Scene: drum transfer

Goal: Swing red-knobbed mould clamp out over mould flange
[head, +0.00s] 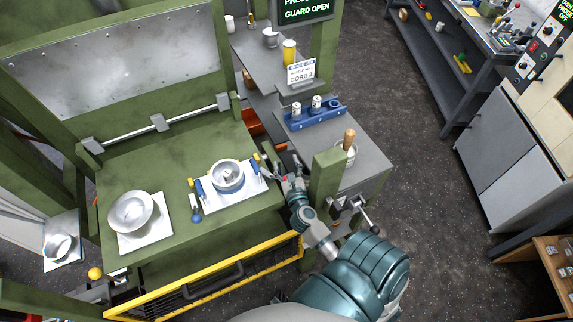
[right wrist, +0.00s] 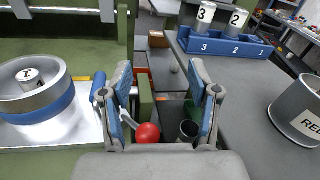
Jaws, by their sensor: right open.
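The mould (head: 228,177), a round metal piece with a blue band, sits on a white plate on the green press bed. It also shows at the left of the right wrist view (right wrist: 38,95). The red knob (right wrist: 148,133) is on a grey lever beside a blue clamp post (right wrist: 101,87), right of the mould and apart from its flange. My right gripper (head: 284,169) is open at the bed's right edge. In the wrist view its fingers (right wrist: 164,78) stand either side of the knob, which is nearer the left finger. My left gripper is out of view.
A metal bowl (head: 131,212) stands on a white plate at the bed's left. A yellow-framed guard (head: 215,277) runs along the front. A grey side table (head: 365,165) holds a blue rack (head: 313,119) and a can labelled RELEA (right wrist: 300,108), close right of my gripper.

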